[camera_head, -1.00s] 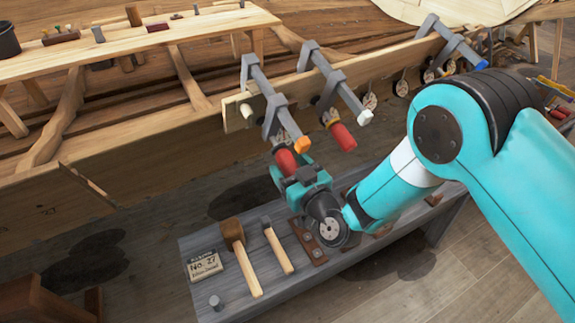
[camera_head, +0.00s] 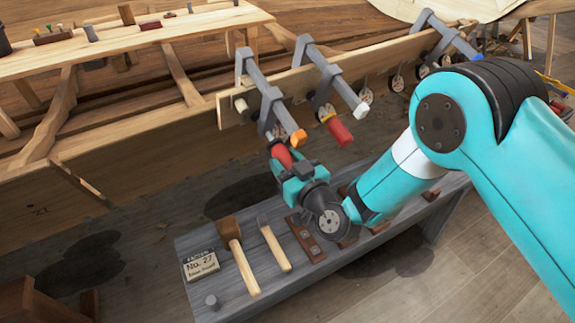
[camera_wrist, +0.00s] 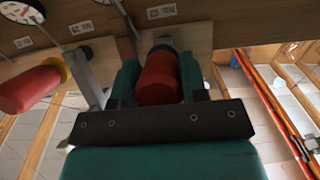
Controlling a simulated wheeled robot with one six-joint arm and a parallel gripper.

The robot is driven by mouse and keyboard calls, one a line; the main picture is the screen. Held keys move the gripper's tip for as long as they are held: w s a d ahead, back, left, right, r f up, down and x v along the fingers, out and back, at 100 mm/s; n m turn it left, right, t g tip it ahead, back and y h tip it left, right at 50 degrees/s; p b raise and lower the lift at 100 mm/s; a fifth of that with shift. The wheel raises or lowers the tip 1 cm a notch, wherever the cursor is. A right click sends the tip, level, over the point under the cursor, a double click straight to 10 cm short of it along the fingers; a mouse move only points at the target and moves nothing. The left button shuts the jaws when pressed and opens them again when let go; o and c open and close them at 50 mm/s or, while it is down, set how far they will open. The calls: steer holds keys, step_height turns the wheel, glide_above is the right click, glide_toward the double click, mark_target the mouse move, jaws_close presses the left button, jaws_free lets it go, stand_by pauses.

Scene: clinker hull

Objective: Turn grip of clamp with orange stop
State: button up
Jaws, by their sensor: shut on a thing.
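The clamp with the orange stop (camera_head: 298,137) is the leftmost of the grey clamps on the hull's plank. Its red grip (camera_head: 282,156) hangs below the plank and points down toward my gripper (camera_head: 285,168). In the wrist view the same red grip (camera_wrist: 159,78) sits between the two teal fingers of my gripper (camera_wrist: 157,82), which is shut on it. The head view hides part of the grip behind my gripper.
A clamp with a white stop (camera_head: 362,111) and red grip (camera_head: 338,130) is close on the right. A blue-stop clamp (camera_head: 477,56) is further right. Below stands a grey bench (camera_head: 205,300) with a mallet (camera_head: 237,255), a hammer (camera_head: 275,248) and a "No. 27" card (camera_head: 201,265).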

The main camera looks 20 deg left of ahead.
steer(key=shift+f+b, duration=0.3)
steer(key=shift+b, duration=0.15)
steer(key=m+b, duration=0.1)
steer(key=b, duration=0.4)
steer(key=shift+f+g, duration=0.3)
steer(key=shift+g, duration=0.1)
steer(key=m+g+y+b, duration=0.1)
steer(key=m+b, duration=0.1)
steer(key=b, duration=0.5)
steer(key=shift+y, duration=0.4)
steer(key=m+g+y+b, duration=0.1)
steer(key=m+g+b, duration=0.1)
steer(key=b, duration=0.4)
steer(key=shift+r+m+y, duration=0.15)
steer(key=shift+m+y, duration=0.15)
steer(key=shift+m, duration=0.1)
steer(key=m+y+b, duration=0.1)
steer(key=b, duration=0.1)
steer(key=m+g+b, duration=0.1)
steer(key=shift+r+m+g+y+b, duration=0.2)
steer(key=shift+m+g+y+b, duration=0.1)
steer(key=shift+m+y+b, duration=0.1)
steer(key=shift+r, duration=0.1)
steer(key=o, duration=0.9)
steer(key=shift+r, duration=0.1)
